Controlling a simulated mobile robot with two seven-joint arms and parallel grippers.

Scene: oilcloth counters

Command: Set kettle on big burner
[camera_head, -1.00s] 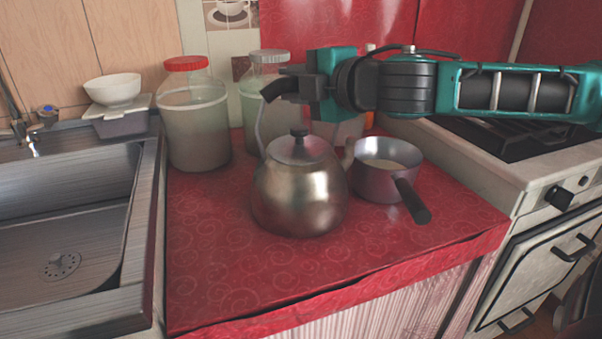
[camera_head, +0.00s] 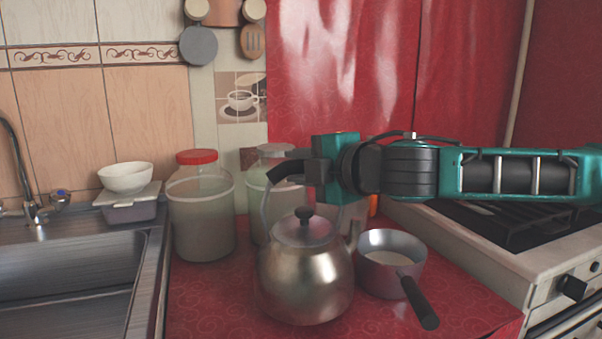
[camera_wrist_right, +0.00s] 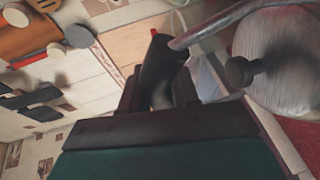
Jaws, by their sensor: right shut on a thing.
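The steel kettle (camera_head: 305,278) is at the counter's middle, upright, with its black knob on top. My right gripper (camera_head: 300,168) is shut on the kettle's black handle above the lid. In the right wrist view the fingers (camera_wrist_right: 160,88) close around the dark handle, with the kettle lid (camera_wrist_right: 285,60) to the right. I cannot tell whether the kettle's base touches the counter or hangs just above it. The stove (camera_head: 565,250), with dark burner grates (camera_head: 495,222), is at the right; my right arm hides part of its top. My left gripper is out of view.
A saucepan (camera_head: 392,274) with a black handle stands close to the kettle's right, toward the stove. Jars (camera_head: 203,220) stand behind and to the left. The sink (camera_head: 75,265) is at the left. The red counter (camera_head: 455,290) is clear at front right.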

